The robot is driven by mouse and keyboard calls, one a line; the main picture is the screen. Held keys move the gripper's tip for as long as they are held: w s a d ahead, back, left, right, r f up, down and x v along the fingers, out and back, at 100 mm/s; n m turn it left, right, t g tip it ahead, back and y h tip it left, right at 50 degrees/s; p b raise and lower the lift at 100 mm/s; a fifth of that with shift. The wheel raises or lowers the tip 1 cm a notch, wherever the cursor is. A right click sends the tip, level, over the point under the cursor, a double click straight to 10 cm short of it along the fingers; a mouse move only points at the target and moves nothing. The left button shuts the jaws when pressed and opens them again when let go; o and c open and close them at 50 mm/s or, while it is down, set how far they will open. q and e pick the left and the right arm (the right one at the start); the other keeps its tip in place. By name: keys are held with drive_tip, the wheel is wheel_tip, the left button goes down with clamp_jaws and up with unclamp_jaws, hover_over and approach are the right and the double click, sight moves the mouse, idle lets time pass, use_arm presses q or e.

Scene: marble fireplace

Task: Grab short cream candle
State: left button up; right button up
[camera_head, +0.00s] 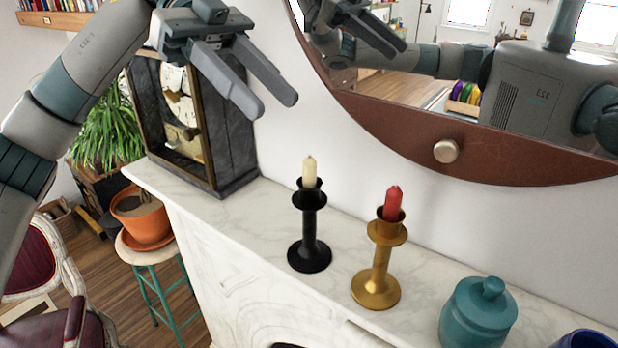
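The short cream candle (310,172) stands upright in a black candlestick (310,235) on the marble mantel (255,240). My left gripper (271,104) is up and to the left of the candle, apart from it. Its two grey fingers are spread with a gap between them and nothing held. The fingers point down and to the right, in front of the wall and next to the clock. My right gripper is not directly in view.
A brass candlestick (377,275) with a red candle (392,204) stands close right. A teal lidded jar (478,315) and a blue vessel (585,339) are farther right. A dark-framed clock (232,130) stands at left. A round mirror (430,150) hangs behind, reflecting my body.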

use_arm(q)
drive_tip(key=s+d+r+t+y, duration=0.2)
drive_tip(key=s+t+y, duration=0.1)
drive_tip(key=s+y, duration=0.1)
drive_tip(key=s+d+r+t+y, duration=0.2)
drive_tip(key=s+d+t+y, duration=0.1)
drive_tip(key=s, duration=0.3)
drive_tip(key=shift+s+d+r+t+y, duration=0.25)
drive_tip(key=shift+s+r+t+y, duration=0.1)
drive_tip(key=shift+t+y, duration=0.35)
